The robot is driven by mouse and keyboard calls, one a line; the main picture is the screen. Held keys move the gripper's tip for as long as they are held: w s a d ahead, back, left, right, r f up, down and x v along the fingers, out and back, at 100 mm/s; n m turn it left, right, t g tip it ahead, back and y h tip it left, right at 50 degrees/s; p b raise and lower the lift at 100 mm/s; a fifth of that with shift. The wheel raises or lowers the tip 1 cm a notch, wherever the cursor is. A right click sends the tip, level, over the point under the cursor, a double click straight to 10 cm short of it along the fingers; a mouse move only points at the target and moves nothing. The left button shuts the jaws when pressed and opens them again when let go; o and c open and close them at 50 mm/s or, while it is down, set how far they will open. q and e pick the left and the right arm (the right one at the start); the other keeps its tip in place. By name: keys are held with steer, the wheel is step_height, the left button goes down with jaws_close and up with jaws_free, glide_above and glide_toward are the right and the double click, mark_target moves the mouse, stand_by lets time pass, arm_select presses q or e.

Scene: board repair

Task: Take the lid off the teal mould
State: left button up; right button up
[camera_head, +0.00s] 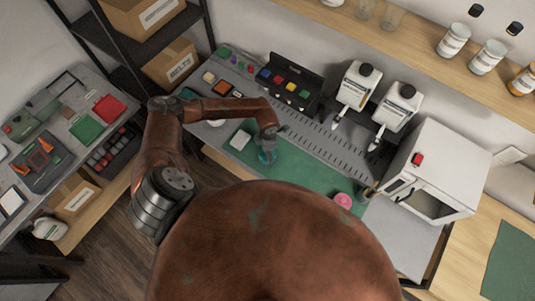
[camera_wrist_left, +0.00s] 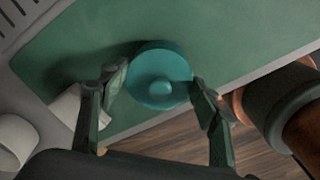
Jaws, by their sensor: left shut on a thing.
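The teal mould (camera_head: 267,157) shows in the head view as a small teal shape on the green mat, partly hidden under my left gripper (camera_head: 268,136). In the left wrist view its round teal lid (camera_wrist_left: 161,88) with a central knob lies between the two fingers. My left gripper (camera_wrist_left: 158,92) is shut on the lid, with a finger at each side of its rim. Whether the lid is apart from the mould body below cannot be told, as the lid hides it. My right gripper is not in view.
A pink round thing (camera_head: 343,201) sits at the mat's right end. A white oven (camera_head: 437,170) stands at right, and two white bottles (camera_head: 358,85) stand behind. The mat's middle is clear.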

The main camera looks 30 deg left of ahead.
arm_select(q)
steer(key=shift+c, duration=1.4)
